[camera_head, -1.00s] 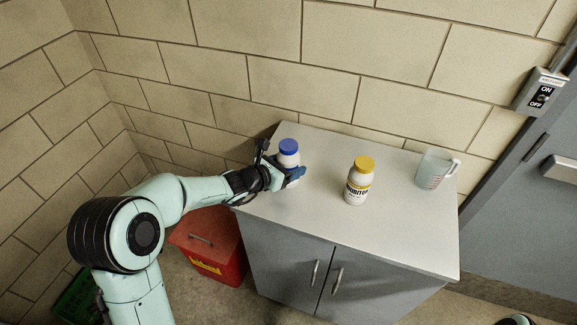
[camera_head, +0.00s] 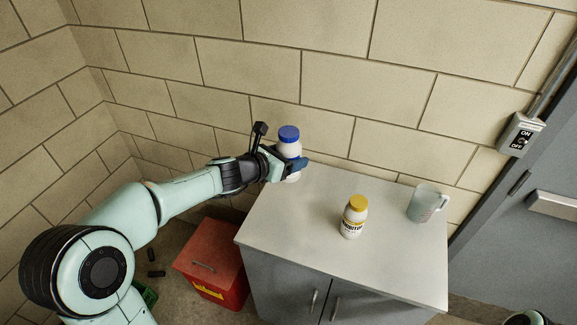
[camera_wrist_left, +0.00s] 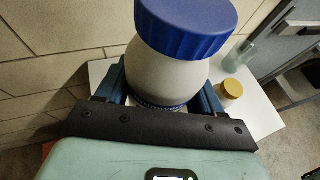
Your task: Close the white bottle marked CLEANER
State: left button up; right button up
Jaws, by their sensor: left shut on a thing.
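A white bottle with a blue cap (camera_head: 288,146) is held upright in my left gripper (camera_head: 291,168), above the back left part of the cabinet top. My left gripper is shut around the bottle's body, with its fingers on either side. In the left wrist view the ribbed blue cap (camera_wrist_left: 190,25) sits on top of the white body (camera_wrist_left: 165,75), filling the middle. No CLEANER marking can be read, as the gripper covers part of the bottle. My right gripper does not show; only a bit of my right arm is at the lower right edge.
A white bottle with a yellow cap (camera_head: 353,218) and a clear measuring jug (camera_head: 427,203) stand on the cabinet top (camera_head: 300,215). The front left of the top is clear. A red box (camera_head: 213,263) is on the floor beside the cabinet. A block wall stands behind.

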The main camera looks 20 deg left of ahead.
pick_arm(q)
jog(key=shift+w+r, duration=0.1)
jog(key=shift+r, duration=0.75)
jog(key=shift+s+r, duration=0.1)
jog(key=shift+s, duration=0.1)
jog(key=o, duration=0.7)
jog(key=c, duration=1)
